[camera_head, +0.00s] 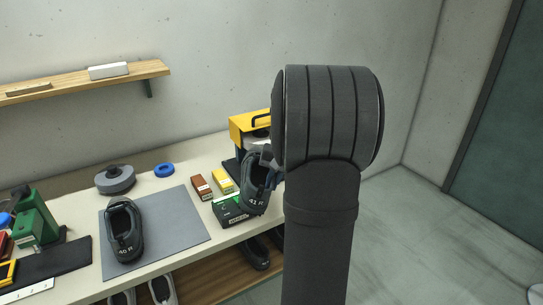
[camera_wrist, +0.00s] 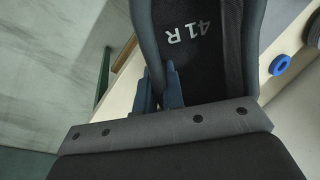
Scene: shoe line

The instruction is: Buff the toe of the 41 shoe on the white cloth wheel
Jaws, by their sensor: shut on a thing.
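The dark shoe marked 41 R (camera_head: 254,190) hangs toe down in my gripper (camera_head: 270,158), beside the yellow-topped machine (camera_head: 246,122) at the bench's right end. In the wrist view, the shoe (camera_wrist: 215,65) fills the upper middle, with its 41 R mark upside down. My gripper's blue-grey fingers (camera_wrist: 164,88) are shut on its collar edge. A pale part (camera_head: 257,143) shows under the yellow hood; I cannot tell if it is the cloth wheel. The shoe and my arm hide much of the machine. I cannot tell whether the shoe's toe touches anything.
A shoe marked 40 R (camera_head: 124,231) lies on a grey mat (camera_head: 183,213). A green box (camera_head: 228,212), a brown box (camera_head: 201,187) and a yellow box (camera_head: 222,181) stand close left of the held shoe. A round grey tin (camera_head: 115,180) and blue ring (camera_head: 164,170) sit behind.

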